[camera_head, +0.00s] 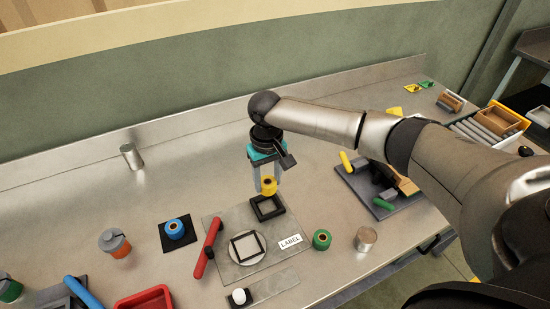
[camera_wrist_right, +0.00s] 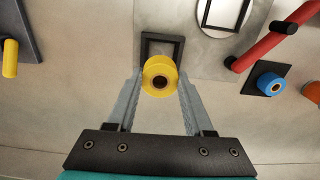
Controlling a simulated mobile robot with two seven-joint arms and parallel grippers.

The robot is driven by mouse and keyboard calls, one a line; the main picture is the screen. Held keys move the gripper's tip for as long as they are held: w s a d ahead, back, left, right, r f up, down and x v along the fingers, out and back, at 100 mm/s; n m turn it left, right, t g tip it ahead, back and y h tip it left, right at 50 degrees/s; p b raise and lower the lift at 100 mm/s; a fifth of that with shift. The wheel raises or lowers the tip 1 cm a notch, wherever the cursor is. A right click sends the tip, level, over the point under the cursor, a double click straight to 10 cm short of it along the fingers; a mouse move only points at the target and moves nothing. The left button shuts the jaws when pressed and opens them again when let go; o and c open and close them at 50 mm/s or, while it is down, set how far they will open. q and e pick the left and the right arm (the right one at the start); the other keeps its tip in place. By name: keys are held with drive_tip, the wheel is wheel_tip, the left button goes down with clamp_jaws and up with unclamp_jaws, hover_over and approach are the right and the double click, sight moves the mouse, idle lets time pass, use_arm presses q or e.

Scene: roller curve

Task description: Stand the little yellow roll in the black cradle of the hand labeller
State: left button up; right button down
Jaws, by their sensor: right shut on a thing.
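The little yellow roll (camera_head: 269,186) is between the fingertips of my right gripper (camera_head: 266,184), which is shut on it. In the right wrist view the yellow roll (camera_wrist_right: 160,77) shows its dark core, with a grey finger (camera_wrist_right: 126,100) on either side. The black square cradle (camera_head: 268,208) lies on the labeller plate, just below the roll in the head view. In the wrist view the black cradle (camera_wrist_right: 164,44) is partly hidden behind the roll. The roll appears above the cradle; the exact gap cannot be told. My left gripper is not in view.
A red handle (camera_head: 208,246), a LABEL card (camera_head: 290,242) and a square frame on a round disc (camera_head: 247,249) are near the cradle. A blue roll (camera_head: 175,229) on a black pad stands left, a green roll (camera_head: 322,239) right. A dark tray (camera_head: 375,190) lies farther right.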

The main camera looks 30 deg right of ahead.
drive_tip(key=shift+w+a+f, duration=0.1)
drive_tip(key=shift+a+f, duration=0.15)
drive_tip(key=shift+f, duration=0.25)
drive_tip(key=shift+d+f+b, duration=0.15)
drive_tip(key=shift+f+b, duration=0.5)
drive_tip(key=shift+b, duration=0.4)
drive_tip(key=f+b, duration=0.1)
drive_tip(key=b, duration=0.1)
drive_tip(key=shift+f+b, duration=0.35)
drive_tip(key=shift+b, duration=0.05)
drive_tip(key=shift+f, duration=0.9)
drive_tip(key=shift+f+p, duration=0.1)
drive_tip(key=shift+p, duration=0.25)
drive_tip(key=shift+f, duration=0.85)
drive_tip(key=shift+s+f+p, duration=0.2)
drive_tip(key=shift+p, duration=0.3)
